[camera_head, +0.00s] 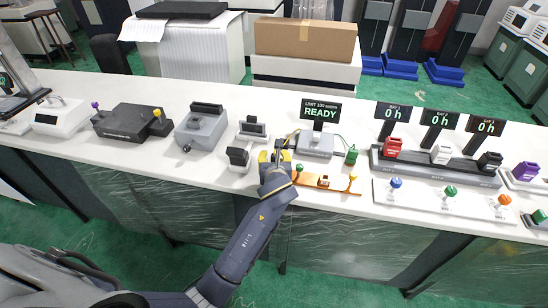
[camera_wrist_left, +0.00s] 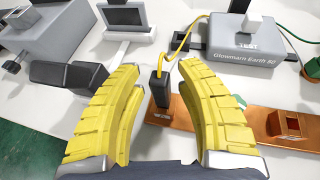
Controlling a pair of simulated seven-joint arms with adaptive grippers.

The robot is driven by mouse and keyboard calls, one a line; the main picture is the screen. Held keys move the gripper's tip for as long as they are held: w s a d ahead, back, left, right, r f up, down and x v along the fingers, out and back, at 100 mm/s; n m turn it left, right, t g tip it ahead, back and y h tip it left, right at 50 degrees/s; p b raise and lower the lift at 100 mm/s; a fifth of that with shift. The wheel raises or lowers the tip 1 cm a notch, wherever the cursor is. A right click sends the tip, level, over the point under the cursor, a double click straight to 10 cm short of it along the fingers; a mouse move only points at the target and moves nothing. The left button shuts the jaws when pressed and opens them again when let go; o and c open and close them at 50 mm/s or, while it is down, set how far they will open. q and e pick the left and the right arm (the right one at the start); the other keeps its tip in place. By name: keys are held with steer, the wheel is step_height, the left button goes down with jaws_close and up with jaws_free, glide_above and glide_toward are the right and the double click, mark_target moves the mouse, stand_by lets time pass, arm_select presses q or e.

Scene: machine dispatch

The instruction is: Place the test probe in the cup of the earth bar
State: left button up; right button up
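The test probe (camera_wrist_left: 160,90), a black handle with a yellow cable, stands roughly upright at the left end of the copper earth bar (camera_wrist_left: 205,125). Whether its lower end rests in a holder is unclear. My left gripper (camera_head: 274,157) has its yellow fingers spread around the probe in the left wrist view (camera_wrist_left: 160,80), with a gap on each side. The square, open-topped cup (camera_wrist_left: 287,124) stands on the bar to the right of the gripper; it also shows in the head view (camera_head: 323,181). The cup looks empty. My right gripper is not in view.
The grey earth tester (camera_head: 315,143) behind the bar has a screen (camera_head: 320,111) reading READY. A green terminal (camera_head: 351,155) stands to its right. A small device (camera_head: 238,156) sits close left of the gripper. Red, white and black items occupy a rack (camera_head: 440,170) at right.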

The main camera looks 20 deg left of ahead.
arm_select(q)
steer(key=shift+r, duration=0.15)
steer(key=v, duration=1.2)
stand_by(2.2)
